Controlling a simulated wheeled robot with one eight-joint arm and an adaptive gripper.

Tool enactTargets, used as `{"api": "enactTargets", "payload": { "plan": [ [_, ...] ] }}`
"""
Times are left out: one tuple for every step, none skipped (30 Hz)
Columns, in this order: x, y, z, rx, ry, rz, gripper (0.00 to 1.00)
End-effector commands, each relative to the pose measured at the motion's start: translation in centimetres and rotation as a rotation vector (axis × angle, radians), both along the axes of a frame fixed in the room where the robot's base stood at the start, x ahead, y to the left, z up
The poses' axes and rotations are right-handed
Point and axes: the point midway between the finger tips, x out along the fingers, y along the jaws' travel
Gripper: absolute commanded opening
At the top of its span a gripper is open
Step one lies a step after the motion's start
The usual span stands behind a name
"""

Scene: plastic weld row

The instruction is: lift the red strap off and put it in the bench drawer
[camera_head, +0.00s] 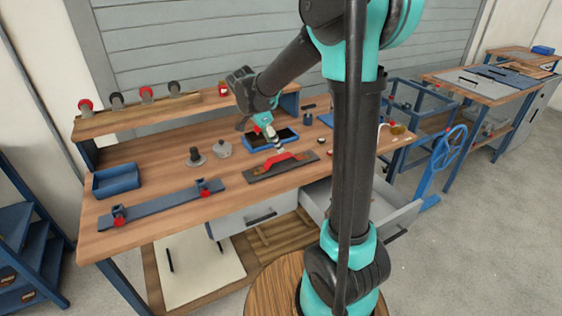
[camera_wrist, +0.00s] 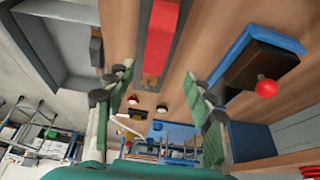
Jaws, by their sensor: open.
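The red strap (camera_head: 279,160) lies along a dark plate (camera_head: 308,158) on the workbench. In the wrist view the strap (camera_wrist: 163,35) runs from the top edge, on the same plate, with a small brown patch near its end. A bench drawer (camera_head: 316,198) is pulled out under the bench's front right, partly hidden behind my arm. It appears as a grey box (camera_wrist: 57,52) at upper left in the wrist view.
A shut drawer (camera_head: 240,221) is beside the open one.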

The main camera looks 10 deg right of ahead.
Motion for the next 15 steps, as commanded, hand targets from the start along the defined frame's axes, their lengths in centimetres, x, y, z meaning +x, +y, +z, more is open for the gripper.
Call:
{"api": "enactTargets", "payload": {
  "plan": [
    [0.1, -0.3, -0.5, 0.0, 0.0, -0.001, 0.53],
    [0.1, -0.4, -0.8, 0.0, 0.0, -0.001, 0.53],
    [0.1, -0.5, -1.1, 0.0, 0.0, 0.0, 0.53],
    [0.2, -0.5, -1.2, 0.0, 0.0, 0.0, 0.53],
    [0.2, -0.6, -1.3, 0.0, 0.0, 0.0, 0.53],
    [0.2, -0.6, -1.5, 0.0, 0.0, 0.0, 0.53],
    [0.2, -0.7, -1.6, 0.0, 0.0, 0.0, 0.53],
    [0.2, -0.8, -1.8, 0.0, 0.0, -0.001, 0.53],
    [0.1, -1.0, -2.2, 0.0, 0.001, -0.001, 0.53],
    [0.1, -1.2, -2.6, 0.0, 0.001, -0.001, 0.53],
    [0.0, -1.4, -3.0, 0.0, 0.001, -0.001, 0.53],
    [-0.1, -1.7, -3.5, 0.0, 0.001, -0.001, 0.53],
    [-0.1, -1.9, -3.9, 0.0, 0.001, -0.001, 0.53],
    [-0.1, -2.1, -4.3, 0.0, 0.001, -0.001, 0.53],
    [0.0, -2.3, -4.8, 0.0, 0.001, -0.001, 0.53]
  ]
}}
